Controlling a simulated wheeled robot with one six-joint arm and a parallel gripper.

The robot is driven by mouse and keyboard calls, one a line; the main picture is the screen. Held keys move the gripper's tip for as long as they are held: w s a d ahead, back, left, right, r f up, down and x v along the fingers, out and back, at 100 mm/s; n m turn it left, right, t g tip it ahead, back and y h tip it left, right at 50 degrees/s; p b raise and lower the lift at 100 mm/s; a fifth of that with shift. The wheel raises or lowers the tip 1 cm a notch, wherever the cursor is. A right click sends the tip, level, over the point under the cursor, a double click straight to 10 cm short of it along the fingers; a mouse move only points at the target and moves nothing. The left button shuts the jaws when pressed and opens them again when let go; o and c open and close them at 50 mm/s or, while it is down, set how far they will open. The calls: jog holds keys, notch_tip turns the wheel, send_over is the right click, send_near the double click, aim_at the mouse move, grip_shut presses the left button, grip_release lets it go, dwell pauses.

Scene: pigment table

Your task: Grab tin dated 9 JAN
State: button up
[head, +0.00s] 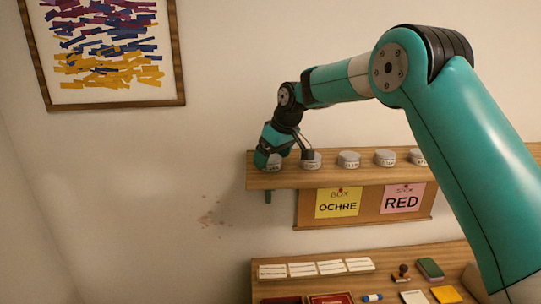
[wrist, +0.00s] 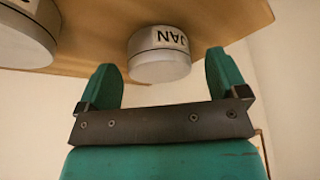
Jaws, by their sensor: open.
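Several round grey tins with white labels stand in a row on the wooden shelf (head: 350,177). My gripper (head: 275,155) is at the shelf's left end, by the leftmost tin (head: 274,163), which it partly covers. In the wrist view my gripper (wrist: 161,64) is open and empty. A tin (wrist: 160,66) whose label shows JAN upside down sits ahead, roughly between the fingertips; its day number is not visible. Labels in the head view are too small to read, so I cannot tell which tin is dated 9 JAN.
A neighbouring tin (wrist: 22,38) shows at the left edge of the wrist view; in the head view another tin (head: 311,160) stands close right of my gripper. Under the shelf hang OCHRE (head: 338,203) and RED (head: 402,198) cards. A lower table (head: 385,265) holds cards and a stamp.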

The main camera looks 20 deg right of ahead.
jog(key=shift+w+f, duration=0.15)
jog(key=shift+f, duration=0.25)
jog(key=shift+c, duration=0.4)
jog(key=c, duration=0.9)
jog(key=shift+c, duration=0.2)
